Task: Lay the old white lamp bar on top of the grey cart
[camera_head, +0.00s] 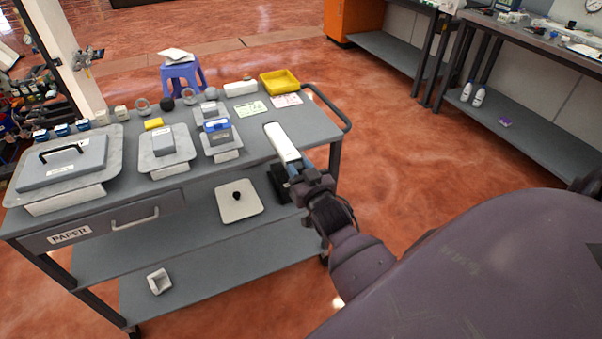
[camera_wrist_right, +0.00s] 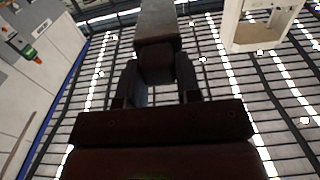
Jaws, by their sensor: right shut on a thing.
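The white lamp bar (camera_head: 283,145) is a short, pale bar at the right end of the grey cart (camera_head: 252,131) in the head view. It shows over the right part of the cart's top; I cannot tell whether it touches the surface. My right gripper (camera_head: 297,176) is shut on its near end, by the cart's near right edge. In the right wrist view the bar (camera_wrist_right: 158,22) looks dark and sticks out between the fingers of the right gripper (camera_wrist_right: 153,84). My left gripper is not in view.
The cart top holds a lidded grey box (camera_head: 62,165), smaller grey boxes, a yellow tray (camera_head: 279,82) and paper cards. A push handle (camera_head: 335,105) rises at its right end. A purple stool (camera_head: 184,75) stands behind. Red floor lies open to the right, before a bench (camera_head: 530,45).

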